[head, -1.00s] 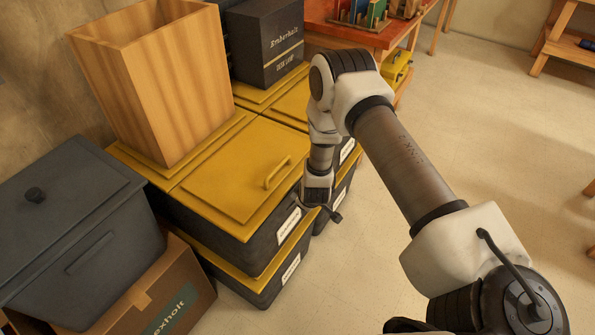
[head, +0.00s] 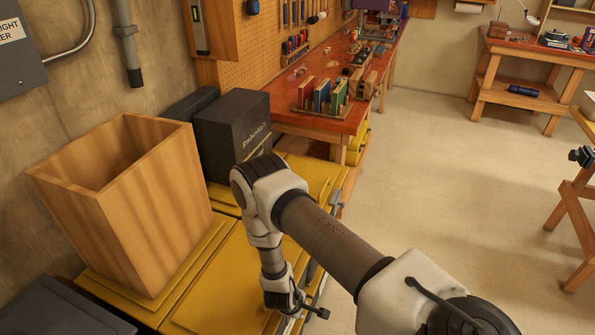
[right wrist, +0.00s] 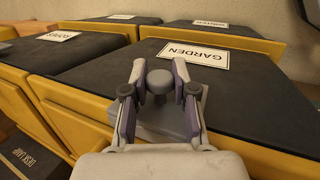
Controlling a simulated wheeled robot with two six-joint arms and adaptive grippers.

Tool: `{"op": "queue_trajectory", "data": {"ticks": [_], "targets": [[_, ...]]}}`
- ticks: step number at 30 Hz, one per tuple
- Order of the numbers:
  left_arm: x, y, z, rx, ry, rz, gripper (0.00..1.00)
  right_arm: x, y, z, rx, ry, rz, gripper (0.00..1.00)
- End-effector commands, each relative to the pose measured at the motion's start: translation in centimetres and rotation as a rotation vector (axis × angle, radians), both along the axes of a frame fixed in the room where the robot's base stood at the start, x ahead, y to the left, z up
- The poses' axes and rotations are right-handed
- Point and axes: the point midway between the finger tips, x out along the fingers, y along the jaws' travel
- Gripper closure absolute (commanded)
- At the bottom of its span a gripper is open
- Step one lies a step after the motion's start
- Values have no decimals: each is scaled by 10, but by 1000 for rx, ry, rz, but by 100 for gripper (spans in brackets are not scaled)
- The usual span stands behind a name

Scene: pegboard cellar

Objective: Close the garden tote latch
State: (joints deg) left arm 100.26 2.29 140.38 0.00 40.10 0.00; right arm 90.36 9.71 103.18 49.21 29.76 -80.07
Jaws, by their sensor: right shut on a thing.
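The garden tote (right wrist: 262,98) has a dark front with a white label reading GARDEN, upside down in the right wrist view, and a yellow lid. Its grey latch (right wrist: 160,82) has a round knob on a wider grey plate. My right gripper (right wrist: 159,75) is shut on the knob, one finger on each side. The fingers hide part of the plate, so I cannot tell whether the latch is fully closed. In the head view, my right wrist is beside the front edge of a yellow lid (head: 222,278), and the fingers are hidden. My left gripper is not in view.
A tall wooden bin (head: 125,210) stands on the yellow lids. A black desk lamp box (head: 228,140) stands behind it. A red workbench (head: 340,122) is further back. More labelled totes adjoin the garden tote.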

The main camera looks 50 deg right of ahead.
Motion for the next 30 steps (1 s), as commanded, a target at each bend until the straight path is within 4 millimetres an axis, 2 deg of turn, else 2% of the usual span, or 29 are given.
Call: {"op": "queue_trajectory", "data": {"ticks": [6, 7, 9, 20, 23, 30], "targets": [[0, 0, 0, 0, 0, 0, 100, 0, 0, -1, 1, 0, 1, 100], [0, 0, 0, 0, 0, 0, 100, 0, 0, -1, 1, 0, 1, 66], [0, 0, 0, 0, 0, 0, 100, 0, 0, -1, 1, 0, 0, 47], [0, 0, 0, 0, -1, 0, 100, 0, 2, 4, 1, 0, 0, 47], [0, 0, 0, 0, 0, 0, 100, 0, 8, 18, 2, -1, 1, 47], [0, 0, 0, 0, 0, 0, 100, -3, 32, 73, 1, -1, 4, 47]]}}
